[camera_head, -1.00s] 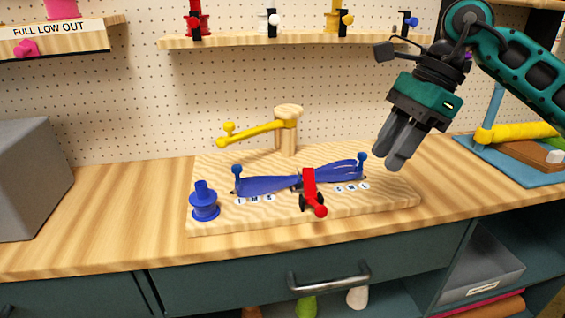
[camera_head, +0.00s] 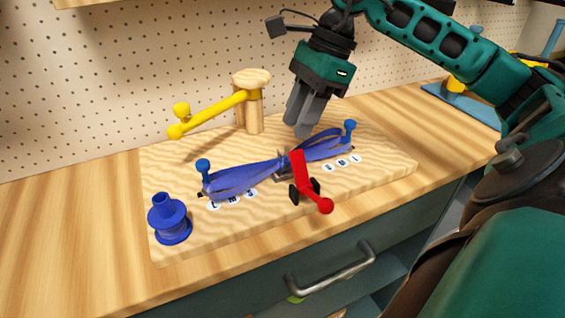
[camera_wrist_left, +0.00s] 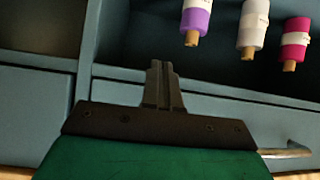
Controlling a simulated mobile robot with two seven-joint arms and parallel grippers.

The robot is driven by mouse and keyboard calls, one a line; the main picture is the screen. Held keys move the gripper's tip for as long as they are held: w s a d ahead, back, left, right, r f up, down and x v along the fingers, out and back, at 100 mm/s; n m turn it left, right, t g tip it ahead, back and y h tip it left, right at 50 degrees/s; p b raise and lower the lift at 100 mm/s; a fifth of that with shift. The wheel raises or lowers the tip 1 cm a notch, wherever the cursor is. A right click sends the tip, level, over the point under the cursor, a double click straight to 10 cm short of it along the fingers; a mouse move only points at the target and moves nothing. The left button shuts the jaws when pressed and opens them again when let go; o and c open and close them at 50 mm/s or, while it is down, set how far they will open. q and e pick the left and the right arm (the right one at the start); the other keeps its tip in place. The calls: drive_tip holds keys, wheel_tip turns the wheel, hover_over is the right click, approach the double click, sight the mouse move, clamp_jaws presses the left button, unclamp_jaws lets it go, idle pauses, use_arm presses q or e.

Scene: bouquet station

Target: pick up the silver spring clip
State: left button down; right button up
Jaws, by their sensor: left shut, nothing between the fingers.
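A small grey metallic piece (camera_head: 283,164), which looks like the silver spring clip, sits at the pinched middle of the blue ribbon bow (camera_head: 243,179) on the wooden board. A red lever (camera_head: 302,174) partly covers it. My right gripper (camera_head: 298,128) points down above the board, behind the bow's right loop and apart from it. Its fingers look close together with nothing visible held; the gap is unclear. My left gripper (camera_wrist_left: 163,66) is shut and empty in the left wrist view, in front of the cabinet below.
The board (camera_head: 380,171) carries blue pegs at the bow's ends, a blue spool (camera_head: 169,220) and a wooden post (camera_head: 254,108) with a yellow arm (camera_head: 215,111). The counter at left is clear. Several spools (camera_wrist_left: 196,18) hang in the left wrist view.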

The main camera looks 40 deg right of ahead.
sight(286, 150)
drive_tip(key=shift+x, duration=3.1)
drive_tip(key=shift+a, duration=0.1)
drive_tip(key=shift+c, duration=0.4)
clamp_jaws()
